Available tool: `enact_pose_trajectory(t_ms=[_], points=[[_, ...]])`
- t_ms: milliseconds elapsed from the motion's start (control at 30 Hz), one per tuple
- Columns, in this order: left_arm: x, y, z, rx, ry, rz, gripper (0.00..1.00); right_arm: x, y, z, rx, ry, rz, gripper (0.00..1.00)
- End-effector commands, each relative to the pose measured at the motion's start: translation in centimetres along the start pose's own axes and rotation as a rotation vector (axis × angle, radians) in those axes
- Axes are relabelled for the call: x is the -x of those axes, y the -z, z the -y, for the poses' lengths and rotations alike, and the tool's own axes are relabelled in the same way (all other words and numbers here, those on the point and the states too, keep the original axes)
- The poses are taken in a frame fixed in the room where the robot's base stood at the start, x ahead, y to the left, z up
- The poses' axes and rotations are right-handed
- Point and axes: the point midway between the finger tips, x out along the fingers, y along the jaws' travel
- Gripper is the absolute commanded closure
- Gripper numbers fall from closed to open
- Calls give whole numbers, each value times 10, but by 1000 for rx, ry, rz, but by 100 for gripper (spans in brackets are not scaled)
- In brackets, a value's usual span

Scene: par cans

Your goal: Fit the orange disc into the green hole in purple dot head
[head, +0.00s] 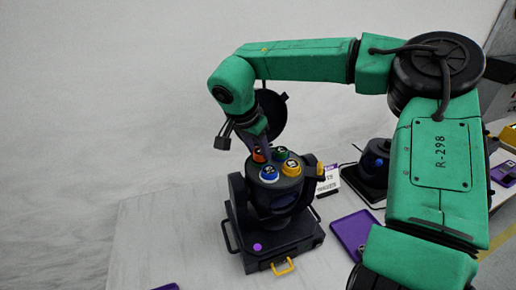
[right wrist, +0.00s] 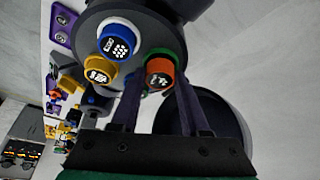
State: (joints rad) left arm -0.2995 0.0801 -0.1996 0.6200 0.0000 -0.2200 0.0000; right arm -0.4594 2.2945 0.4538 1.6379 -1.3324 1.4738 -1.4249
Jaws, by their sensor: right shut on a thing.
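The par can head with the purple dot (head: 257,247) stands on the table, its round face (head: 252,184) tilted up. Blue (head: 269,174) and yellow (head: 291,168) discs sit on that face. The green hole's ring (head: 279,152) is at the far side. My right gripper (head: 262,148) is shut on the orange disc (head: 259,156), just left of the green ring in the head view. In the right wrist view the orange disc (right wrist: 160,72) is between my fingertips (right wrist: 157,88) and covers most of the green ring (right wrist: 174,52). I cannot tell whether they touch. My left gripper is not in view.
A white card (head: 328,181), a purple tray (head: 354,232) and another dark device (head: 375,158) are to the right. The table left of the head is clear.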

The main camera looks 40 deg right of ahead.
Motion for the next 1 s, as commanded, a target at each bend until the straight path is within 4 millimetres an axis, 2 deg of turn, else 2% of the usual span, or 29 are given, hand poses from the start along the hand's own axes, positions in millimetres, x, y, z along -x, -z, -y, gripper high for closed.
enact_pose_trajectory(t_ms=[467,500,567,600,867,1000], points=[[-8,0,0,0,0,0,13,-10,-4,0,0,0,0,100],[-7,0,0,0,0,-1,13,-9,-4,0,0,0,0,47],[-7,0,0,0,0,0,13,-9,-4,0,0,-1,0,24],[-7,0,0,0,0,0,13,-9,-4,0,0,-1,0,20],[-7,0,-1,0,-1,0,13,-9,-4,0,0,0,0,20],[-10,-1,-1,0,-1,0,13,0,-4,1,-1,2,-2,20]])
